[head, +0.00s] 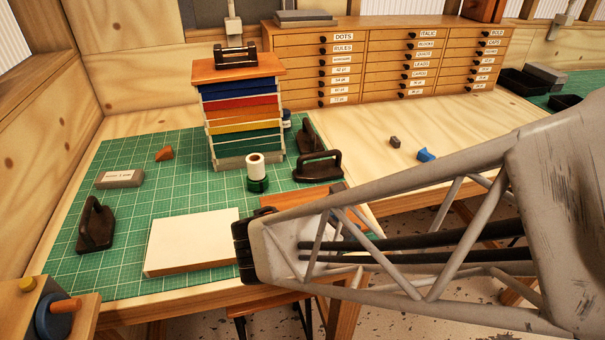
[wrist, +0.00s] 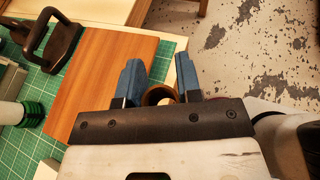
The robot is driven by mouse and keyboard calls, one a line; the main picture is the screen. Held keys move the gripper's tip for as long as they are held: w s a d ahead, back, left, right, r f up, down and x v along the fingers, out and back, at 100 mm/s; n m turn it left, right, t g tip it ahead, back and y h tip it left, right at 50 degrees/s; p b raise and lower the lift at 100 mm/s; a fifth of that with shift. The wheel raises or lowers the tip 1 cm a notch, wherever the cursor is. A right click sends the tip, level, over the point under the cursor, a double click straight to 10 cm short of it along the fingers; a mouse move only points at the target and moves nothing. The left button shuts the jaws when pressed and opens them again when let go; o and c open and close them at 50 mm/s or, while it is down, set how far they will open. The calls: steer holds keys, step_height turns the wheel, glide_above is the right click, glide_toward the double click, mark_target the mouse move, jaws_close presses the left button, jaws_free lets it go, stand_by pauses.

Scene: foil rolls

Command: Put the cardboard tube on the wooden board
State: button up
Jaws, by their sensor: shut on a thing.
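My gripper (wrist: 158,80) shows in the wrist view with two blue fingers, shut on the brown cardboard tube (wrist: 157,95). Only the tube's round end shows between the fingers; the rest is hidden by the gripper body. The flat orange-brown wooden board (wrist: 100,75) lies just left of the fingers in the wrist view, with nothing on its visible part. In the head view, part of the wooden board (head: 308,195) shows behind my arm, which hides the fingers and the tube. I cannot tell how high the tube is above the table.
A white roll on a green roll (head: 257,175) stands beyond the board. A black-handled tool (head: 318,166) lies close to it. A stack of coloured trays (head: 243,115) stands behind. A pale slab (head: 193,242) lies on the green mat (head: 132,208). The table edge and floor are near my gripper.

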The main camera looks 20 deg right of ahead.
steer(key=w, duration=0.4)
steer(key=w+f, duration=0.1)
steer(key=w, duration=0.9)
steer(key=shift+w+d+f, duration=0.1)
steer(key=shift+d+f, duration=0.1)
steer(key=shift+f, duration=1.75)
steer(key=shift+f, duration=0.15)
steer(key=o, duration=0.9)
steer(key=shift+r, duration=0.2)
steer(key=shift+v, duration=6)
